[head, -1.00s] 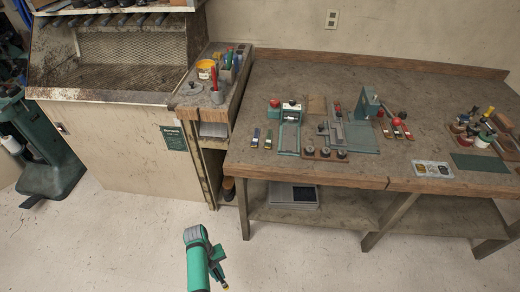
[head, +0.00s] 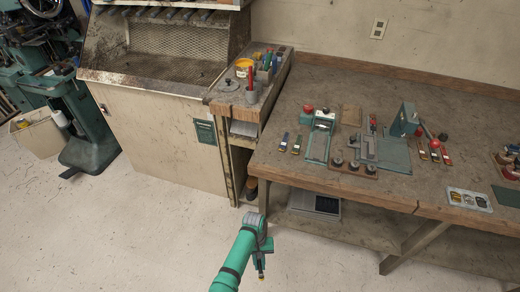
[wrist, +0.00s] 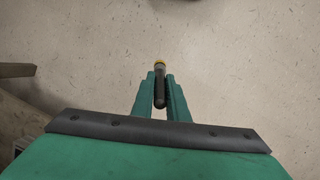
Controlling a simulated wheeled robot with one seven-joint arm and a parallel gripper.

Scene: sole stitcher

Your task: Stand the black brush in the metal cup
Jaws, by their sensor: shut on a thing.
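My gripper (head: 262,271) is low in the head view, over the floor in front of the benches. In the wrist view its two green fingers (wrist: 160,90) are shut on the black brush (wrist: 160,100), a dark slim piece with a yellow end pointing away from the palm. The brush's yellow tip also shows small in the head view. A grey metal cup (head: 251,96) stands on the narrow side bench, with a red-handled thing upright in or behind it. My gripper is well apart from it, nearer the camera and lower.
The narrow bench (head: 228,110) also bears a yellow-rimmed can (head: 243,64) and a holder with several tools (head: 265,74). The wide workbench (head: 300,90) carries several tools and fixtures at right. A mesh-backed trough (head: 160,75) stands left. The floor (head: 150,240) in front is clear.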

